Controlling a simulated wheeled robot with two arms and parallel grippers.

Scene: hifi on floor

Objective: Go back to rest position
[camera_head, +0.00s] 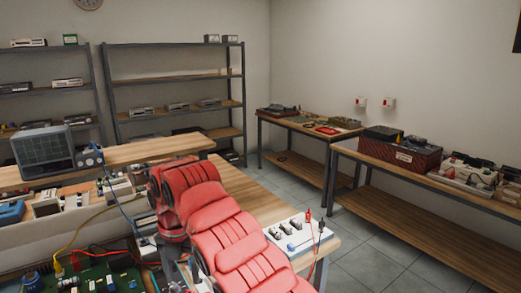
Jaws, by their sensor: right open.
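My right arm, with red padded covers, rises from the bottom and bends near the middle of the head view. My right gripper (172,272) is partly hidden behind the arm, low over the workbench (262,205); its jaws are open and I see nothing held in them. My left gripper is not in view.
A green circuit board (100,278) with wires lies at the bottom left. An oscilloscope (43,150) stands on a raised shelf. A white switch panel (300,236) with probes lies right of my arm. Side tables (440,214) and shelving (175,79) stand beyond; tiled floor (372,262) is clear.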

